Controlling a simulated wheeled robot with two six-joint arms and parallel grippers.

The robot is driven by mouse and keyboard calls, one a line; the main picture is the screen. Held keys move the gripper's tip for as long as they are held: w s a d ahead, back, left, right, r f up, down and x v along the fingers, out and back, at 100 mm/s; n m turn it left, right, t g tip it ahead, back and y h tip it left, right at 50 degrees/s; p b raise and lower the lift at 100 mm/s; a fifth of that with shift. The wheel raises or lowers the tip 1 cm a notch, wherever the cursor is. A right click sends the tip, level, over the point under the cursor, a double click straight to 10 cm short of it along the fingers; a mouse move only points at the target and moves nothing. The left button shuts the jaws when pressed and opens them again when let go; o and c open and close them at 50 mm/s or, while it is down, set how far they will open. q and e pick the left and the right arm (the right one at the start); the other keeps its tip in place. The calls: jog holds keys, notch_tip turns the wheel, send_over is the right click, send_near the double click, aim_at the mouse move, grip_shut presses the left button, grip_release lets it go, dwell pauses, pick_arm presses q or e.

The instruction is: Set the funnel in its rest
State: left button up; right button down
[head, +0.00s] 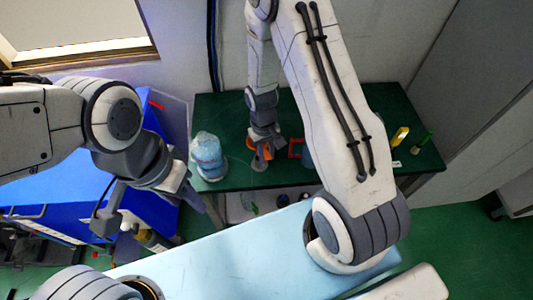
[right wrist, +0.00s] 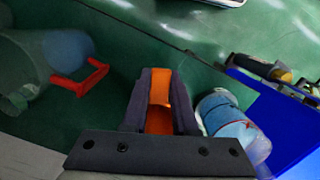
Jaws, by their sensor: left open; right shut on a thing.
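My right gripper (head: 262,155) is shut on an orange piece, apparently the funnel (head: 253,143), over the dark green table. In the right wrist view the orange funnel (right wrist: 160,85) stands between the two dark fingers (right wrist: 160,105); the fingers hide part of it. I cannot tell whether it touches the table. A red square frame (right wrist: 82,82) sticks out from a blue-grey round body (right wrist: 35,65), left of the gripper; I cannot tell whether this is the rest. The red frame also shows in the head view (head: 296,148). My left gripper (head: 165,212) is open and empty at the left.
A clear blue bottle-like container (head: 208,155) stands on the green table (head: 232,112), left of the right gripper. A yellow item (head: 399,136) and a green item (head: 421,142) are at the table's right end. A blue cabinet (head: 60,195) is at the left.

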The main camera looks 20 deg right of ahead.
jog(key=shift+w+f+b, duration=0.1)
jog(key=shift+f+b, duration=2.4)
jog(key=shift+f, duration=0.9)
jog(key=c, duration=0.6)
grip_release()
jog(key=shift+r, duration=0.1)
jog(key=r, duration=0.7)
jog(key=w+r, duration=0.1)
jog(key=r, duration=0.2)
jog(key=shift+w+r+b, duration=0.1)
jog(key=shift+r+b, duration=0.1)
jog(key=shift+b, duration=0.2)
jog(key=shift+a, duration=0.1)
jog(key=s+a+r+n, duration=0.3)
jog(key=s+a+r, duration=0.3)
jog(key=a+r, duration=0.25)
jog(key=s+a+r+n, duration=0.1)
jog(key=s+r, duration=0.1)
jog(key=s, duration=0.2)
jog(key=s+a+r+n, duration=0.1)
jog(key=s+r, duration=0.1)
jog(key=s, duration=0.3)
jog(key=s+a+r+n+t+y, duration=0.1)
jog(key=s+r, duration=0.1)
jog(key=s, duration=0.2)
jog(key=shift+s+a+r, duration=0.25)
jog(key=shift+a, duration=0.15)
